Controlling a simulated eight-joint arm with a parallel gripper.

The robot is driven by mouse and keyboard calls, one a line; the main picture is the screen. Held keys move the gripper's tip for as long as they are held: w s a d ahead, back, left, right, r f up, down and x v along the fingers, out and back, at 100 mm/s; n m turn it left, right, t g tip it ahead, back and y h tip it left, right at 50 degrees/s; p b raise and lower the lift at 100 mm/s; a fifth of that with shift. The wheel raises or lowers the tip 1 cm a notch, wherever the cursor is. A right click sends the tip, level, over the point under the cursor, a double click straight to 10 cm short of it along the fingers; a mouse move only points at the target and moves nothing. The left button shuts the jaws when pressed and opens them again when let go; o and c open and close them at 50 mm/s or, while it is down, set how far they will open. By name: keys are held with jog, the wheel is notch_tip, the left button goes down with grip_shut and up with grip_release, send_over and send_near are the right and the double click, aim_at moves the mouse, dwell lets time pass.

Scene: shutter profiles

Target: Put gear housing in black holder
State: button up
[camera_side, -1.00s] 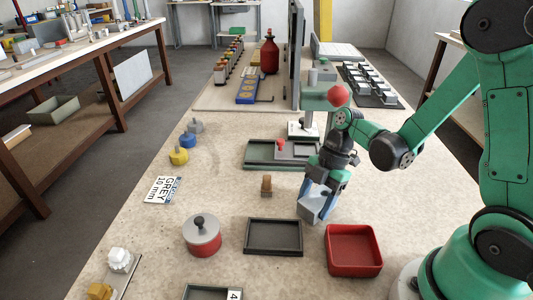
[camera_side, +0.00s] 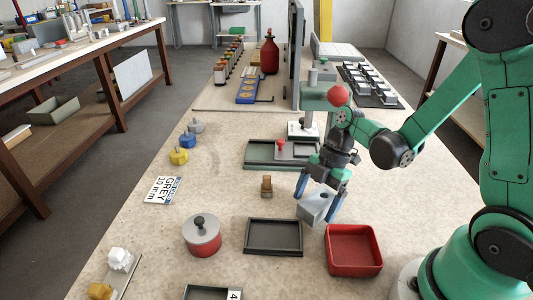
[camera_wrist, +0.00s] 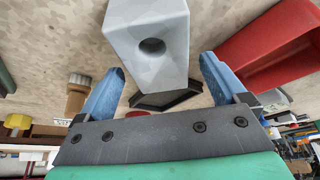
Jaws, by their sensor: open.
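The gear housing appears to be the light grey block with a round hole (camera_side: 314,207), on the bench left of the red bin. In the wrist view the grey block (camera_wrist: 150,38) is large at top centre. My gripper (camera_side: 315,209) is open, its blue fingers apart on either side of the block. In the wrist view my gripper (camera_wrist: 161,68) shows gaps between the fingers and the block. The black holder (camera_side: 273,237) is a shallow, empty rectangular tray left of the red bin. In the wrist view a dark tray (camera_wrist: 165,98) shows partly behind the block.
The open red bin (camera_side: 353,250) stands right of the black holder. A red pot with a grey lid (camera_side: 202,235) is left of it. A small brown peg (camera_side: 266,186) stands behind. A green-and-black tray (camera_side: 262,154) lies farther back.

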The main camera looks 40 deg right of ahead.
jog(key=v, duration=0.6)
jog(key=shift+d+r, duration=0.1)
jog(key=shift+r, duration=0.1)
jog(key=shift+o, duration=0.4)
jog(key=shift+d+r, duration=0.1)
jog(key=shift+r, duration=0.2)
jog(key=shift+x, duration=3.4)
jog(key=shift+c, duration=0.2)
grip_shut()
